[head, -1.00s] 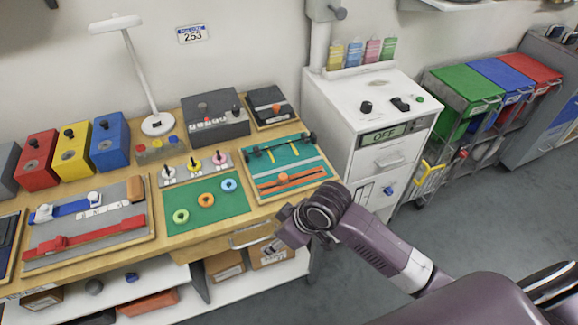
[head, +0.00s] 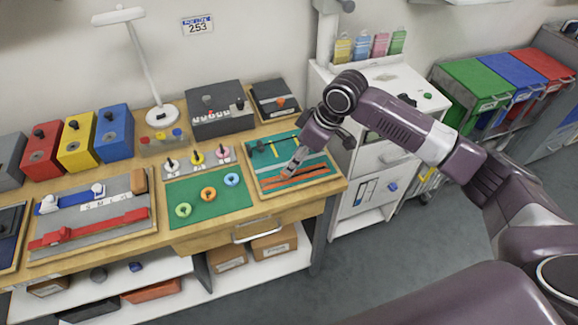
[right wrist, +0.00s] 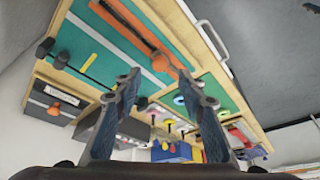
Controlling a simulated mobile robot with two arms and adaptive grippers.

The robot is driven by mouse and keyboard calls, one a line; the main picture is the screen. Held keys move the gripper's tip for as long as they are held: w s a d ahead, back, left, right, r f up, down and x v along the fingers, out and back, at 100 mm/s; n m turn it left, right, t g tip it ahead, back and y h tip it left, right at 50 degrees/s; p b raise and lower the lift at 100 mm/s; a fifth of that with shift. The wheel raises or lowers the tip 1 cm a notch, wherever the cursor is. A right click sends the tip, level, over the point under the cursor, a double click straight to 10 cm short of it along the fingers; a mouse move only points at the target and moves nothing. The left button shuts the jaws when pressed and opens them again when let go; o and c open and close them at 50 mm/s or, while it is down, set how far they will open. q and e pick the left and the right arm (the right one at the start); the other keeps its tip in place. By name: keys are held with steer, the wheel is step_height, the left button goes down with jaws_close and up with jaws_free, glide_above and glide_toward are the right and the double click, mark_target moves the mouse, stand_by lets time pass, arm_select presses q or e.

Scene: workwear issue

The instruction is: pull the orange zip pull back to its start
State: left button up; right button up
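The teal board (head: 262,180) lies at the right end of the wooden workbench, with an orange strip (head: 315,179) along its near side. In the right wrist view the orange strip (right wrist: 128,28) runs to an orange pull (right wrist: 161,62), which appears between my fingertips. In the head view my gripper covers the pull's place. My right gripper (head: 292,170) points down over the board. In the wrist view its fingers (right wrist: 159,76) are spread apart with nothing gripped. I cannot tell whether they touch the pull. My left gripper is not in view.
Left of the board is a green mat (head: 200,210) with coloured rings. A grey tray (head: 90,222) with a red strap lies farther left. Behind stand a dark box (head: 217,122) and a smaller dark panel (head: 268,93). The white cabinet (head: 365,175) stands to the right.

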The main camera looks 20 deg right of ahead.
mark_target(286, 175)
steer(key=shift+p+x, duration=0.45)
steer(key=shift+x, duration=2.25)
jaws_close()
